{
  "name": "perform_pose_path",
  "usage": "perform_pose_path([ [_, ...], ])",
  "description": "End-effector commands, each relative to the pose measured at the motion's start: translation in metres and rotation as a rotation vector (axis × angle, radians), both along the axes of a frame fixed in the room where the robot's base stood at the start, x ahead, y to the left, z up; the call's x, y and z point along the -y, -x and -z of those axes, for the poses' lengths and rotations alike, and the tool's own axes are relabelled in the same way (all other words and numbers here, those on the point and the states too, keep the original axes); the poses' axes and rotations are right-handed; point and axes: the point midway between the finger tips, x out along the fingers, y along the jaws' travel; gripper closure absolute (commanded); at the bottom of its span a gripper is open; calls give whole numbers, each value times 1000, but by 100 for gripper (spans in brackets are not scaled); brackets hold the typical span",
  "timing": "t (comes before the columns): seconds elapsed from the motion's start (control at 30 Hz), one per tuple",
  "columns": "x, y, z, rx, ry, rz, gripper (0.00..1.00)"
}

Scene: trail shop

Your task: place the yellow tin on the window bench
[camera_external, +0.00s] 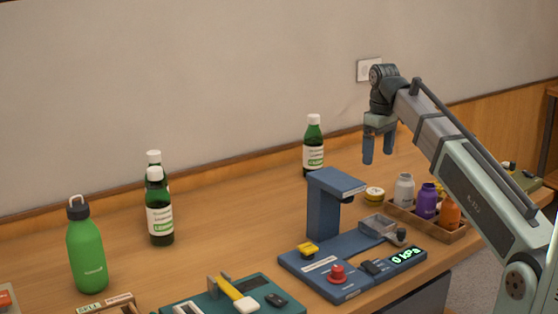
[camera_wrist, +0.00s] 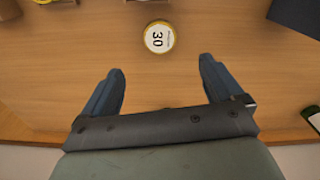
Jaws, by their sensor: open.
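A small round yellow tin (camera_external: 375,194) stands on the wooden bench, between the blue press device and the tray of bottles. In the wrist view the yellow tin (camera_wrist: 158,37) shows from above, with a white lid marked 30, ahead of and between my fingers. My gripper (camera_external: 379,158) points down, open and empty, above the back of the bench near the wall. The wrist view shows its two blue fingers (camera_wrist: 160,76) spread wide, with bare wood between them. Nothing in view is clearly marked as the window bench.
A blue press device (camera_external: 327,205) stands left of the tin. A wooden tray (camera_external: 430,233) holds white, purple and orange bottles to its right. Green bottles (camera_external: 313,150) stand along the wall. A green flask (camera_external: 86,250) and a tool mat (camera_external: 285,299) are at front left.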

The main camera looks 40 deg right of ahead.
Motion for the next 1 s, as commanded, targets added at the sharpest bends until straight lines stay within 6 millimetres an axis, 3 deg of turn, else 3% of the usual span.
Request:
perform_pose_path([
  [0.13,-2,28,-4,107,-6,77,6],
  [0.33,-2,45,-12,224,-22,162,6],
  [0.47,-2,43,-7,244,-26,178,6],
  [1.0,-1,25,55,240,-26,177,6],
])
